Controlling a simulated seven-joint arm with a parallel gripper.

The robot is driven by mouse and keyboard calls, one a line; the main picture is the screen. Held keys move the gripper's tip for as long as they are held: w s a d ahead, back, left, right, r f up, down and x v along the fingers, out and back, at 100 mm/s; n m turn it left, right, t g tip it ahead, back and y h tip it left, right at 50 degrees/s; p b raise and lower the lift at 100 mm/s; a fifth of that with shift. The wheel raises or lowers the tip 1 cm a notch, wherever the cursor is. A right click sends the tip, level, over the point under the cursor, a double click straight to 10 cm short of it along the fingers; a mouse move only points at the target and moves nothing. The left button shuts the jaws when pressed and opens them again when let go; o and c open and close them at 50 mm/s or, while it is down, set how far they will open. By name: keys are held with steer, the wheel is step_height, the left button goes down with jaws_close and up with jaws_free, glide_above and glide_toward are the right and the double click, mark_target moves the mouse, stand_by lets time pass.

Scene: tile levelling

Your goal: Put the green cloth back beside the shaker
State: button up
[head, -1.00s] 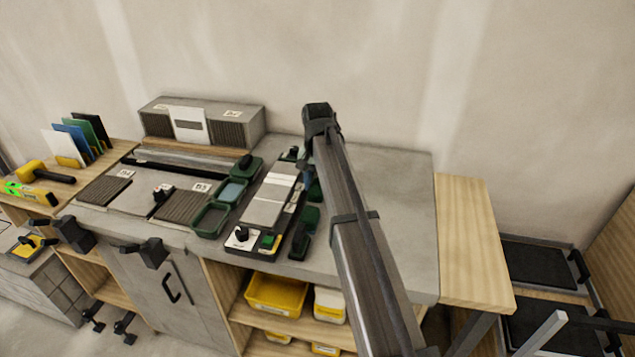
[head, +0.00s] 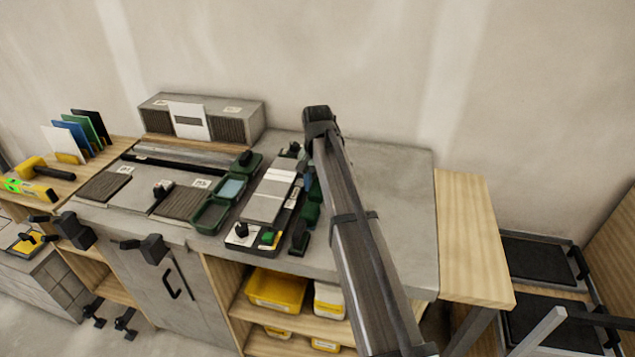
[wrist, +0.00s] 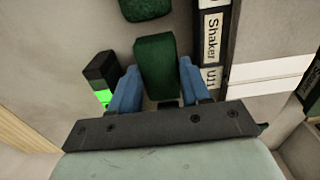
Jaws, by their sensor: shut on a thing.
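The green cloth (wrist: 156,66) is a dark green, block-like pad in the wrist view. My gripper (wrist: 157,80) has its blue fingers on both sides of it and is shut on it. Right of it is a black-edged strip with a white label reading "Shaker" (wrist: 211,38); the shaker itself I cannot make out. In the head view my gripper (head: 308,178) is low over the bench, right of the long grey tray, and partly hidden by my arm. Whether the cloth touches the bench is unclear.
A second green pad (wrist: 147,8) lies just beyond the cloth in the wrist view. A black block with a bright green face (wrist: 101,76) stands close to the left finger. The grey bench top (head: 400,200) is clear to the right of my arm.

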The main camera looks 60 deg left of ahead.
steer(key=shift+f, duration=0.6)
stand_by(0.4)
steer(key=o, duration=1.4)
steer(key=shift+s+a, duration=0.1)
steer(key=shift+r, duration=0.15)
steer(key=shift+a+r, duration=0.1)
steer(key=shift+r, duration=0.8)
steer(key=shift+d+r, duration=0.2)
steer(key=shift+r, duration=2.75)
